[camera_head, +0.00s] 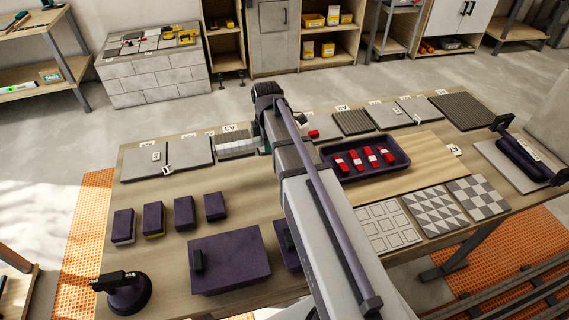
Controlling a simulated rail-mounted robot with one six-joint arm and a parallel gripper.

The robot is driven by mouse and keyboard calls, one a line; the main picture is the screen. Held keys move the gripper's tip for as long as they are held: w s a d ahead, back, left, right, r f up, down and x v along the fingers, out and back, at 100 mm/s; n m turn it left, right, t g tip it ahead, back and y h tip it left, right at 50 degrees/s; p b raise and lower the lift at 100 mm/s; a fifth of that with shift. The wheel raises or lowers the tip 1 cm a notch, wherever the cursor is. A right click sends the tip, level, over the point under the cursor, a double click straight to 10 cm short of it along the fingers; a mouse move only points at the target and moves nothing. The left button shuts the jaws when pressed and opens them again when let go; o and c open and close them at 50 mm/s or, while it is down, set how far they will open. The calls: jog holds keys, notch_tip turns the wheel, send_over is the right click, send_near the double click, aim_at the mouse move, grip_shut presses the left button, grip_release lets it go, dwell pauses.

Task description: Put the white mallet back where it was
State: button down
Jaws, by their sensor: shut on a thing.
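The white mallet (237,146) shows as a pale, ribbed cylinder just left of my arm, over the tiles on the far side of the table. The rest of it, with any handle, is hidden behind my arm. My gripper (263,147) is mostly covered by my own arm links, with only a dark part showing beside the mallet. It is shut on the mallet. I cannot tell whether the mallet touches the surface below it.
The table (165,222) holds grey tiles (190,152) along the back, a purple tray (342,172) with red-and-white pieces, patterned tiles (432,210), purple blocks (184,212), a large purple slab (222,272) and a suction cup (125,294). Bare wood lies left of my arm.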

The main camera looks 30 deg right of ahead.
aim_at(271, 166)
notch_tip(271, 166, down, 8)
jog(key=b, duration=0.5)
jog(key=shift+d+r, duration=0.1)
jog(key=shift+r, duration=0.45)
jog(key=shift+f, duration=0.25)
jog(key=c, duration=0.9)
grip_release()
jog(key=shift+r, duration=0.1)
notch_tip(271, 166, up, 13)
jog(key=p, duration=1.2)
jog(key=shift+f, duration=0.2)
jog(key=s+a+m, duration=0.4)
jog(key=s+m, duration=0.1)
jog(key=s+a+m, duration=0.3)
jog(key=s+m, duration=0.2)
jog(key=s+a+m, duration=0.4)
jog(key=s+m, duration=0.1)
jog(key=shift+a+f+m, duration=0.15)
jog(key=shift+a+m, duration=0.2)
jog(key=shift+m, duration=0.05)
